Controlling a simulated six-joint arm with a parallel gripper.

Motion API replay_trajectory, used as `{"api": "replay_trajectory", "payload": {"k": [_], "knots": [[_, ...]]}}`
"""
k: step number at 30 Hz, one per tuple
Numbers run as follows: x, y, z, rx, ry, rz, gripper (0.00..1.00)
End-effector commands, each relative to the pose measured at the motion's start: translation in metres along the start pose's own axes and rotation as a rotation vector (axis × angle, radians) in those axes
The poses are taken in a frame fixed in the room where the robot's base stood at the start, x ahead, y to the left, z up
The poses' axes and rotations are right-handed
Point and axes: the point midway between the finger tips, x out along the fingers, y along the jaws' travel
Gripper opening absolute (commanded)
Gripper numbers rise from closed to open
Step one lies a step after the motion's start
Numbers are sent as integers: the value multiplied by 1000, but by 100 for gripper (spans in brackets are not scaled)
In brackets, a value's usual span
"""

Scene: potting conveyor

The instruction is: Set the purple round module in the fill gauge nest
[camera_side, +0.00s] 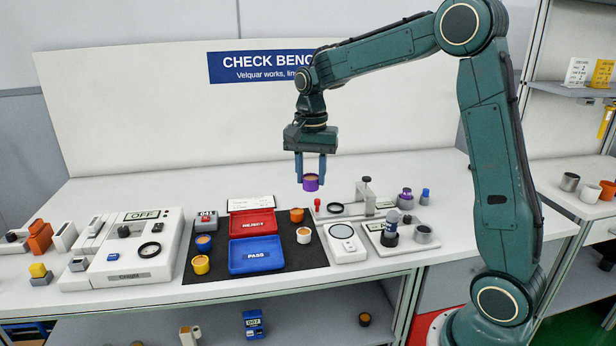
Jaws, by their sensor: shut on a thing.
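My gripper (311,176) points down and is shut on the purple round module (311,184), which has an orange-brown top. It holds the module upright in the air, above the back part of the bench near the red tray. The fill gauge nest cannot be made out for certain. A light plate to the right and below carries a black ring (335,208) and an upright post with a dark knob (366,187). In front of it stands a white device with a round pale disc (342,232). The module is apart from both.
A black mat (300,259) holds a red tray (252,231), a blue tray (256,268) and several small round modules. A white device marked OFF (110,268) stands left. The bench's back strip is mostly clear.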

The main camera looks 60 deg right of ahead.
Motion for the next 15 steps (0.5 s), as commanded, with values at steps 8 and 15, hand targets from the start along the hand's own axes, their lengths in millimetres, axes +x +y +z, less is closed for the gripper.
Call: {"api": "replay_trajectory", "payload": {"k": [8,15], "knots": [[0,0,-2,0,0,0,12],[-3,-3,-22,2,1,0,12]]}}
